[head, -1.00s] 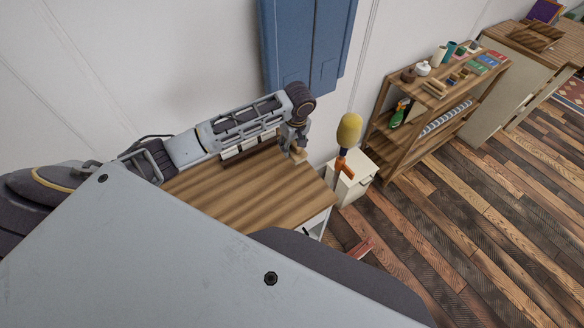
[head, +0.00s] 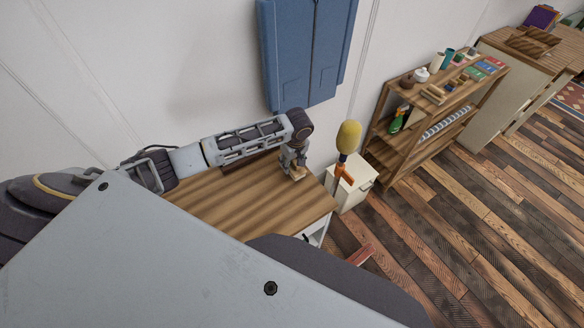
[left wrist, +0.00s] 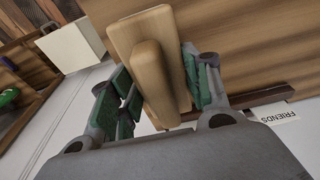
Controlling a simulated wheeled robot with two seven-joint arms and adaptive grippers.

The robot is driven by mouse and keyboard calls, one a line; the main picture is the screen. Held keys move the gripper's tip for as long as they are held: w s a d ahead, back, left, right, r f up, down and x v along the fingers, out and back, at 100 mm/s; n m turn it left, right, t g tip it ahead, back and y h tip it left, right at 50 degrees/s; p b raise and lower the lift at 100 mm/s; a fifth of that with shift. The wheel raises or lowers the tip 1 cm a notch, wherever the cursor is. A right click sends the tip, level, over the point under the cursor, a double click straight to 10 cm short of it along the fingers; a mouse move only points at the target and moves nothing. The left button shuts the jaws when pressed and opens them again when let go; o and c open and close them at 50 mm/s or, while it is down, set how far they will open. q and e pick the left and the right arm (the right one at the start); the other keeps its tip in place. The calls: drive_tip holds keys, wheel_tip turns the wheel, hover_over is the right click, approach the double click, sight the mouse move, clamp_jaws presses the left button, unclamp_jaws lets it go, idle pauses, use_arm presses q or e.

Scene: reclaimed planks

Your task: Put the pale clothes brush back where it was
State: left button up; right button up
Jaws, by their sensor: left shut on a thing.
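The pale clothes brush (left wrist: 150,65) is held between the green-padded fingers of my left gripper (left wrist: 155,88) in the left wrist view. Its wooden back and raised handle face the camera. In the head view my left gripper (head: 294,168) is over the right end of the wooden table top (head: 240,205), and the small pale brush (head: 295,174) shows at its fingertips. I cannot tell whether the brush touches the table. My right gripper is not in view.
A white cabinet (head: 353,186) and a yellow-headed duster (head: 348,136) stand just past the table's right end. A wooden shelf unit (head: 392,150) with several items is further right. A blue panel (head: 305,55) hangs on the wall. The table's near side looks clear.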

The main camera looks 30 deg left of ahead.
sight(292, 168)
use_arm(q)
drive_tip(key=shift+f, duration=0.1)
drive_tip(key=shift+f, duration=1.75)
drive_tip(key=o, duration=0.9)
drive_tip(key=shift+f, duration=0.1)
drive_tip(key=r, duration=0.4)
drive_tip(key=d+r, duration=0.1)
drive_tip(key=r, duration=0.3)
drive_tip(key=s+r, duration=0.1)
drive_tip(key=r, duration=0.3)
drive_tip(key=shift+d, duration=0.3)
